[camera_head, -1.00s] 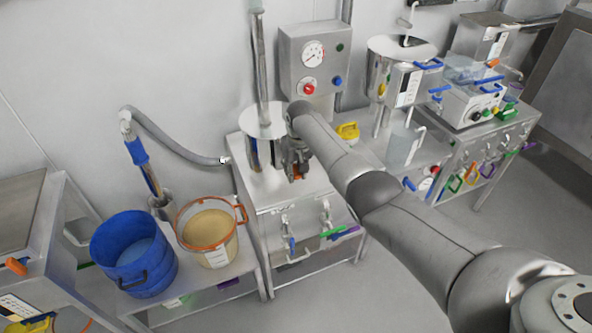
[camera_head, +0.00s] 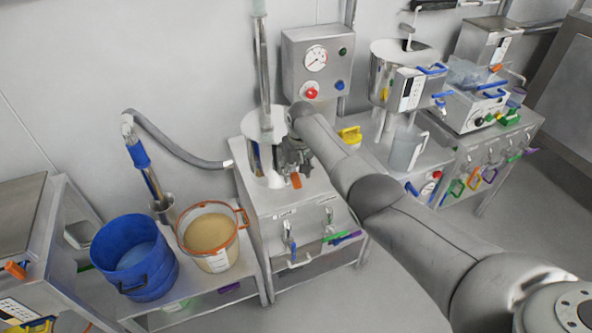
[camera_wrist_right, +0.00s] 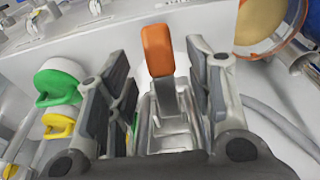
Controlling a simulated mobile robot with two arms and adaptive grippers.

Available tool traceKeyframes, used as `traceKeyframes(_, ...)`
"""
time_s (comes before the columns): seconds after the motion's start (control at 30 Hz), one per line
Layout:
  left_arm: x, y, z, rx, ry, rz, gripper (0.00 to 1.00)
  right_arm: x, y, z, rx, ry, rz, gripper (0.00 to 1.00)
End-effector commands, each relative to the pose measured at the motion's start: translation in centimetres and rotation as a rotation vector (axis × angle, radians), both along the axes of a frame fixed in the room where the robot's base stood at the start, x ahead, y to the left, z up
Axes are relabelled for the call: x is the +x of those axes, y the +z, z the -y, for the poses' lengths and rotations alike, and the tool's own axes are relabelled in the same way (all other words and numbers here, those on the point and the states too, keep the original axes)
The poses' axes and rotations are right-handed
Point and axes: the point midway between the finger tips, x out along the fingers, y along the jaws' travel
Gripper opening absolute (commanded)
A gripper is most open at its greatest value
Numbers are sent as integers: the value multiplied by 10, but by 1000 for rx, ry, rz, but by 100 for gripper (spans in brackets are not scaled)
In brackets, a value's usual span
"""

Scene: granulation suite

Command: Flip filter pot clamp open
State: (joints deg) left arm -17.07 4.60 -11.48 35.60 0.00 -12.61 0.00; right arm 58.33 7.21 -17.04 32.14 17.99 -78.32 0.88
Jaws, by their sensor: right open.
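The filter pot (camera_head: 253,156) is a shiny metal cylinder on the steel bench, partly hidden behind my right gripper. Its clamp has an orange-tipped lever (camera_head: 297,181), seen just below the gripper. In the right wrist view the orange lever (camera_wrist_right: 158,50) stands up from a metal clamp base (camera_wrist_right: 172,130). My right gripper (camera_head: 293,158) is at the front right of the pot. In the wrist view the right gripper's fingers (camera_wrist_right: 160,75) are open, one on each side of the lever, with gaps visible. My left gripper is out of view.
A gauge box (camera_head: 318,62) is on the wall behind the pot. A grey hose (camera_head: 180,150) reaches the bench's left side. A blue bucket (camera_head: 135,275) and an orange-rimmed bucket (camera_head: 215,258) stand left. A yellow item (camera_head: 349,134) and clear jug (camera_head: 405,150) are right.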

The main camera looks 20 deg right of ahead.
Motion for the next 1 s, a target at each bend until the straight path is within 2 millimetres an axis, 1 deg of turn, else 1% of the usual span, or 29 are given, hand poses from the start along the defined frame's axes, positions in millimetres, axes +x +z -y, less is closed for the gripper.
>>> traceKeyframes(0.07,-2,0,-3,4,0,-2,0,-1,0,0,1,1,-2,48)
traceKeyframes(0.17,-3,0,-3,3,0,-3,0,-1,3,0,1,1,-3,48)
traceKeyframes(0.37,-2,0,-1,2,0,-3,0,-5,22,0,1,1,-2,48)
traceKeyframes(0.7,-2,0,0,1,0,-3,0,-14,89,0,1,1,2,48)
traceKeyframes(0.83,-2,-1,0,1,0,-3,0,-17,106,0,0,0,1,48)
traceKeyframes(1.0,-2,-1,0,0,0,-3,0,-19,117,0,0,0,0,48)
